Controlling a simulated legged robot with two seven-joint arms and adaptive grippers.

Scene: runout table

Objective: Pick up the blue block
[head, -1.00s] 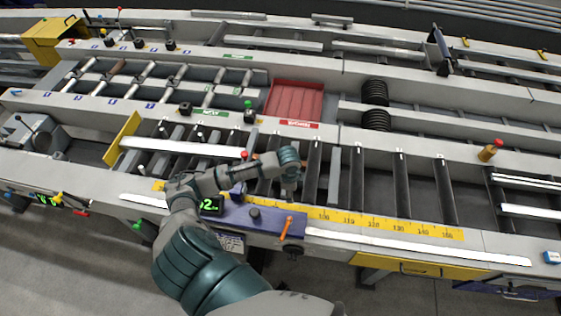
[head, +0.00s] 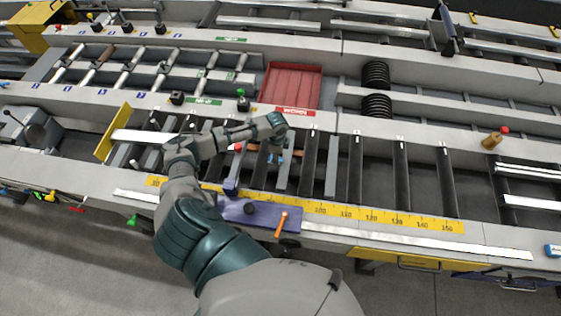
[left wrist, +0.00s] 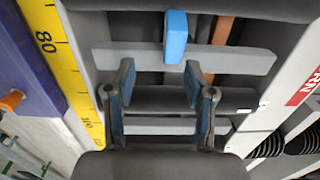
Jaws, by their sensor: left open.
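A light blue block (left wrist: 176,37) shows near the top of the left wrist view, lying across a grey bar between the dark rollers. My left gripper (left wrist: 160,75) is open and empty. Its two blue-padded fingers point toward the block, which stands beyond the fingertips and slightly right of the middle between them. In the head view my left gripper (head: 273,142) hangs over the roller bed, and only a small bit of blue shows below it, mostly hidden. My right gripper is not in view.
An orange-brown piece (left wrist: 222,30) lies just right of the block. A yellow ruler strip (head: 345,214) runs along the near edge, with a purple carriage (head: 258,214) and an orange handle (head: 281,222). A red tray (head: 292,86) lies beyond the rollers.

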